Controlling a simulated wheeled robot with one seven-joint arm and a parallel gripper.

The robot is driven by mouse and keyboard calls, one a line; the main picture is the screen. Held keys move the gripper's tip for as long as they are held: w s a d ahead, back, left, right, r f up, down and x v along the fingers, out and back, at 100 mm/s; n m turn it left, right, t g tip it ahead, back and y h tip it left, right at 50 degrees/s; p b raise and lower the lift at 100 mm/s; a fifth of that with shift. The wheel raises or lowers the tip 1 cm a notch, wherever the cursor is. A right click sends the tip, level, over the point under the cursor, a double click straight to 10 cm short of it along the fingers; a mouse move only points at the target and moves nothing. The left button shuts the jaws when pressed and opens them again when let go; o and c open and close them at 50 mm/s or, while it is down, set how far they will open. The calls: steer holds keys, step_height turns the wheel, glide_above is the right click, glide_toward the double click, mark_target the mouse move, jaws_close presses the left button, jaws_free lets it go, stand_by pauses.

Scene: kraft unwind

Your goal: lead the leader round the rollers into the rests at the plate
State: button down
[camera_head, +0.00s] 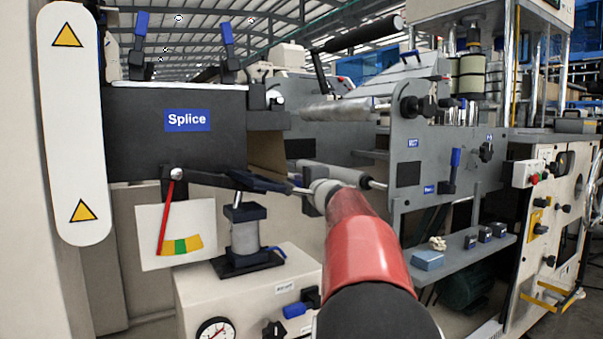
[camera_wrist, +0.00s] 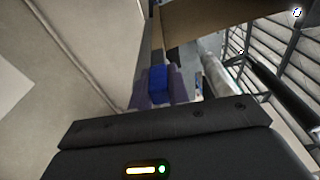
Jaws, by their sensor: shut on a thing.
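My gripper (camera_wrist: 158,100) is shut on a small blue piece in the wrist view. That piece looks like the grip of the leader (camera_wrist: 158,84), but its link to the sheet is unclear. In the head view my red arm and wrist hide the fingertips. A pale roller (camera_head: 336,172) lies just behind my wrist, and a wrapped roller (camera_head: 345,110) is higher up. The splice plate (camera_head: 180,86) tops the dark Splice box. I cannot make out the rests.
A black pivot arm (camera_head: 255,181) with a red pointer (camera_head: 168,215) and coloured gauge reaches close to my wrist. A cylinder (camera_head: 245,238) stands under it. The grey side frame (camera_head: 430,150) and a shelf (camera_head: 455,260) with small items are at the right.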

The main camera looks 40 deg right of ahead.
step_height(320, 180, down, 8)
steer(key=shift+r, duration=0.15)
stand_by(0.4)
steer(key=shift+s+d+f, duration=0.2)
steer(key=shift+d+f, duration=0.65)
steer(key=shift+d, duration=0.05)
steer(key=s+d+p, duration=0.1)
steer(key=s+d, duration=0.1)
steer(key=d, duration=0.6)
steer(key=shift+d+p, duration=0.15)
steer(key=shift+p, duration=0.25)
